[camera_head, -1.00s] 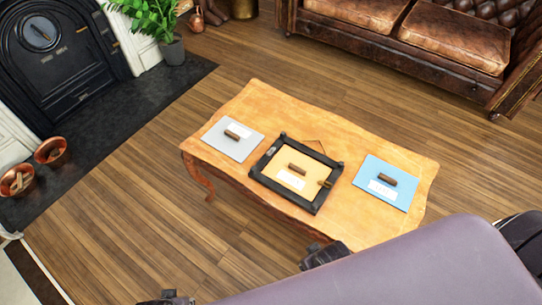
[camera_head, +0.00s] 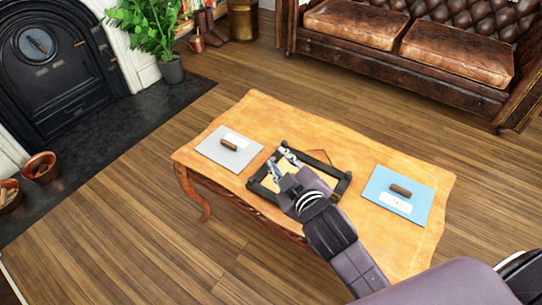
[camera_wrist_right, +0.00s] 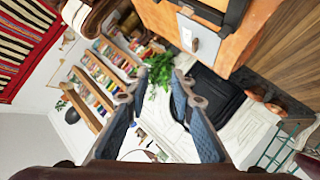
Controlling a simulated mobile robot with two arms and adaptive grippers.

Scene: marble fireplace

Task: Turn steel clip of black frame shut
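The black frame (camera_head: 341,188) lies flat on the wooden table, between a grey board and a blue board. Its yellowish backing shows only in part, because my right gripper and arm cover much of it. My right gripper (camera_head: 279,157) is open and empty, with its fingers over the far left part of the frame. I cannot tell whether it touches. The steel clip cannot be made out now. In the right wrist view the fingers (camera_wrist_right: 158,92) are spread apart, and part of the black frame (camera_wrist_right: 228,14) shows at the top right. My left gripper is not in view.
The grey board (camera_head: 220,157) and blue board (camera_head: 380,200) each carry a brown block and a white label on the wooden table (camera_head: 258,108). A leather sofa (camera_head: 400,70) stands behind. A plant and fireplace are at the left.

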